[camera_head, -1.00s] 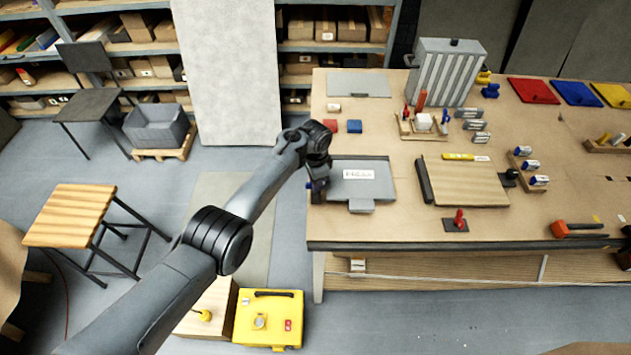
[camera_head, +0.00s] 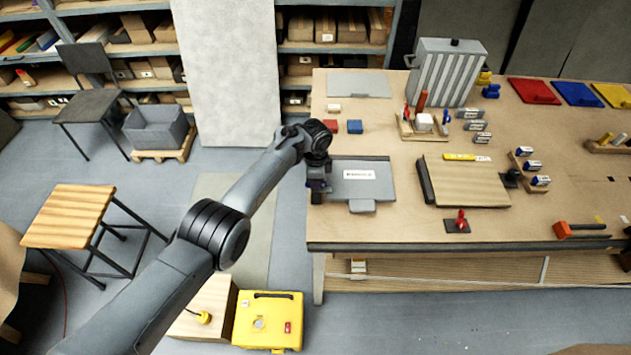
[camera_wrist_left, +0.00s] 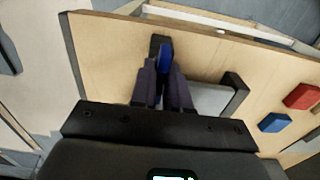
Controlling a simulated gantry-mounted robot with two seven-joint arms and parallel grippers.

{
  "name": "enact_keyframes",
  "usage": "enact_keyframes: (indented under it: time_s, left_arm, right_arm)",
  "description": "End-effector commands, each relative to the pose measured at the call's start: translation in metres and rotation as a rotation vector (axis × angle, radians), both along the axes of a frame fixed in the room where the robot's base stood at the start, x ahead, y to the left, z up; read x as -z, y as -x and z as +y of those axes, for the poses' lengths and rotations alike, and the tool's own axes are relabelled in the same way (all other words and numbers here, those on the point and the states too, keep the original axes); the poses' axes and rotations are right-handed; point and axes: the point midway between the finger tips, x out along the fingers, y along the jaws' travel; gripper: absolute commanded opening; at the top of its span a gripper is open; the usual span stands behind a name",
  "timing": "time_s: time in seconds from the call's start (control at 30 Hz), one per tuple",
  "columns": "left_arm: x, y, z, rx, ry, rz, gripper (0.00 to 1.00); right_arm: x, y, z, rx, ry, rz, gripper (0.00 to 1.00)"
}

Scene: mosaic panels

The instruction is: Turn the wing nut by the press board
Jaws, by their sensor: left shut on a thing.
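The press board is a grey plate (camera_head: 378,188) with a white label, lying at the left edge of the workbench. Part of it also shows in the left wrist view (camera_wrist_left: 209,99). My left gripper (camera_head: 317,194) points down at the board's left side. In the left wrist view, my left gripper (camera_wrist_left: 165,75) is shut on the blue wing nut (camera_wrist_left: 165,52), with the blue part showing between and beyond the fingers. A dark block lies beside the nut. The nut is mostly hidden by the gripper in the head view. My right gripper is not in view.
A red block (camera_head: 330,126) and a blue block (camera_head: 355,127) lie behind the board. A wooden board (camera_head: 465,183) lies to its right, with a small red-handled piece (camera_head: 460,222) in front. The bench front edge is close.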

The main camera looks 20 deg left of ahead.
Motion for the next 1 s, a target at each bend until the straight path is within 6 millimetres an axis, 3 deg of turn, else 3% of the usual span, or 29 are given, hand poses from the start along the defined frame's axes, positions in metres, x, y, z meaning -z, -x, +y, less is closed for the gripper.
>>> enact_keyframes:
  time_s: [0.13,0.17,0.3,0.67,1.0]
  left_arm:
    - [-0.001,0.000,-0.001,0.004,0.001,-0.001,0.00]
    - [-0.001,0.000,-0.001,0.004,0.001,-0.001,0.17]
    - [-0.001,0.000,-0.001,0.003,0.001,-0.001,0.36]
    - [-0.005,0.000,0.000,0.001,0.001,0.000,0.36]
    - [-0.054,-0.001,-0.001,0.002,0.002,-0.004,0.36]
  right_arm:
    - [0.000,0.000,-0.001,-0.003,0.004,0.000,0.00]
    - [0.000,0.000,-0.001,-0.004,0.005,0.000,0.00]
    - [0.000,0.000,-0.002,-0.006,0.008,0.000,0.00]
    - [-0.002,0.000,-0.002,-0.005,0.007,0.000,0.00]
    - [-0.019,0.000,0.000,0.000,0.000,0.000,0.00]
